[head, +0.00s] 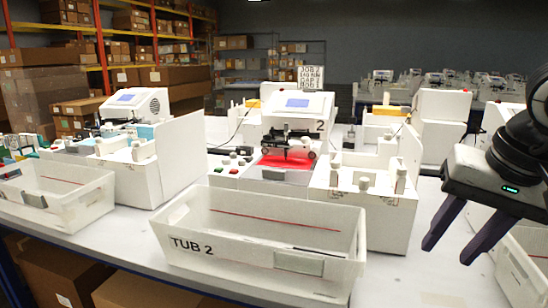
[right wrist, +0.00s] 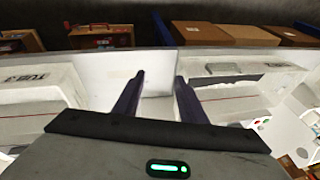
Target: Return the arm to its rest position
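My right gripper (head: 452,236) is at the right of the head view, raised above the table. Its two dark fingers are apart with nothing between them, and it touches nothing that I can see. In the right wrist view my right gripper (right wrist: 158,85) also shows its fingers apart, over the pale table top between two tubs. My left gripper is in neither view. The pen plotter (head: 290,135) marked 2 stands at the middle of the table, with a red sheet (head: 287,161) on its bed.
The white tub (head: 190,245) marked TUB 2 stands in front of the plotter. Another white tub (head: 65,210) is at the left, and part of a third (head: 515,275) shows at the right. White fixtures (head: 378,200) flank the plotter. Cardboard boxes (right wrist: 235,32) lie beyond the table edge.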

